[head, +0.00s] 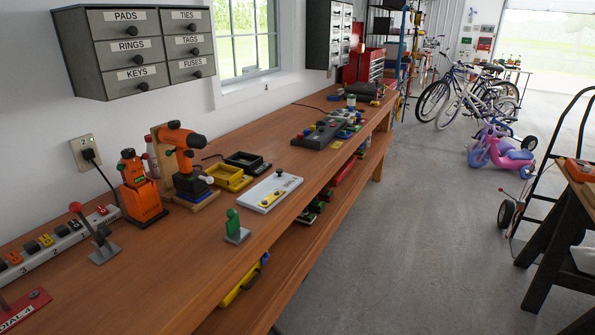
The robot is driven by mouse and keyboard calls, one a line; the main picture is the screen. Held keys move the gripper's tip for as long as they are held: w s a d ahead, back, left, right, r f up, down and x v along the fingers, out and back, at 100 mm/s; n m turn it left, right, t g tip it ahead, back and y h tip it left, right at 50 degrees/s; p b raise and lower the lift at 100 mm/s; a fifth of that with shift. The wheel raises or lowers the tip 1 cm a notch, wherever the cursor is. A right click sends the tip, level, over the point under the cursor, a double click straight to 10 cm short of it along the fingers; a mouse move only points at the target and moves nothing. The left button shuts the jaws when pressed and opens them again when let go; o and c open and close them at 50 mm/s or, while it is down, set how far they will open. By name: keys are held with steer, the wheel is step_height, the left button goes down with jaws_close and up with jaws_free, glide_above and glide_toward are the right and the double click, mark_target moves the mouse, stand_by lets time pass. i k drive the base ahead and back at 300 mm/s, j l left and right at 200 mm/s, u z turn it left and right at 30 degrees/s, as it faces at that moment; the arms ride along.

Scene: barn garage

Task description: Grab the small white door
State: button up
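A small white panel (258,197) lies flat on the wooden workbench, near its front edge, in the middle of the head view. It has a yellow piece (271,199) on its face and a small knob near its far edge. It is the thing here that looks most like a small white door, but I cannot tell for sure. No other small white door shows. My gripper is not in view.
The long workbench (180,270) runs along the left wall. A green lever (233,222) stands just in front of the panel. Yellow and black trays (229,178) and an orange drill (181,138) are behind it.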

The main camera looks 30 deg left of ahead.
mark_target(285, 183)
steer(key=i+u, duration=0.25)
steer(key=i, duration=0.25)
steer(key=i+l+u, duration=0.2)
steer(key=i, duration=0.25)
steer(key=i+l+u, duration=0.1)
steer(key=i+u, duration=0.15)
steer(key=i, duration=0.25)
steer(key=i+u, duration=0.25)
steer(key=u, duration=0.15)
steer(key=i+u, duration=0.25)
steer(key=u, duration=0.2)
steer(key=i+l+u, duration=0.15)
steer(key=u, duration=0.25)
steer(key=i+l+u, duration=0.25)
steer(key=u, duration=0.15)
